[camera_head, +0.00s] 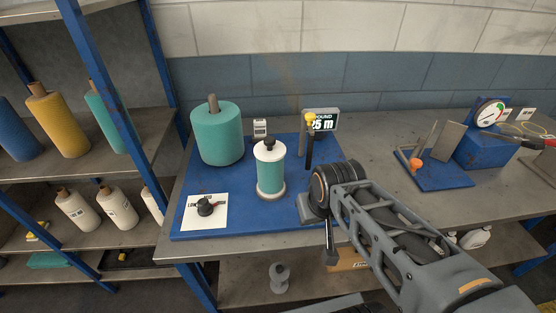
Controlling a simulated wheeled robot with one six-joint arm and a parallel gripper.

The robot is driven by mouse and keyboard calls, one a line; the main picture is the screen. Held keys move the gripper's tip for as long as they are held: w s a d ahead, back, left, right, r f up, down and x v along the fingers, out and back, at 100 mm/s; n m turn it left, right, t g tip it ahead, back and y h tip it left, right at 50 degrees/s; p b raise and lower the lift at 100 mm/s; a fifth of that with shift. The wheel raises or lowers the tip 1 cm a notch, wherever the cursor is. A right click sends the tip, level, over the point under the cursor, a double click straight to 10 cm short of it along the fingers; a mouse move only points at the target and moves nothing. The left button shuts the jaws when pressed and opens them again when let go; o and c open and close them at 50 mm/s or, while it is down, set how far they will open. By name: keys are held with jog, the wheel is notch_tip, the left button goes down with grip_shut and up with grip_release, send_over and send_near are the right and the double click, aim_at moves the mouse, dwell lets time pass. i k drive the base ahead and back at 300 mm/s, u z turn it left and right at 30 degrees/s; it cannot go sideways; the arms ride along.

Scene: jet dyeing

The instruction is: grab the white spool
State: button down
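A white spool (270,153) wound with teal yarn stands upright on a round pale base on the blue board (183,224). A small dark knob or peg shows at its top. My arm reaches in from the lower right, and its wrist is just right of the spool, apart from it in the picture. A dark, narrow part at the arm's end, which seems to be my gripper (330,246), hangs down near the table's front edge. The fingers are not clear, so I cannot tell their opening. Nothing is visibly held.
A large teal yarn cone (216,134) stands behind left of the spool. A black dial (206,207) on a white plate is in front left. A yellow-topped post (309,140) and small display (324,119) stand behind right. A blue gauge box (487,149) is far right.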

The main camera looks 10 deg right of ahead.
aim_at(270, 153)
jog(key=u, duration=0.05)
jog(key=i, duration=0.4)
jog(key=u, duration=2.35)
jog(key=k, duration=0.7)
jog(key=u, duration=0.4)
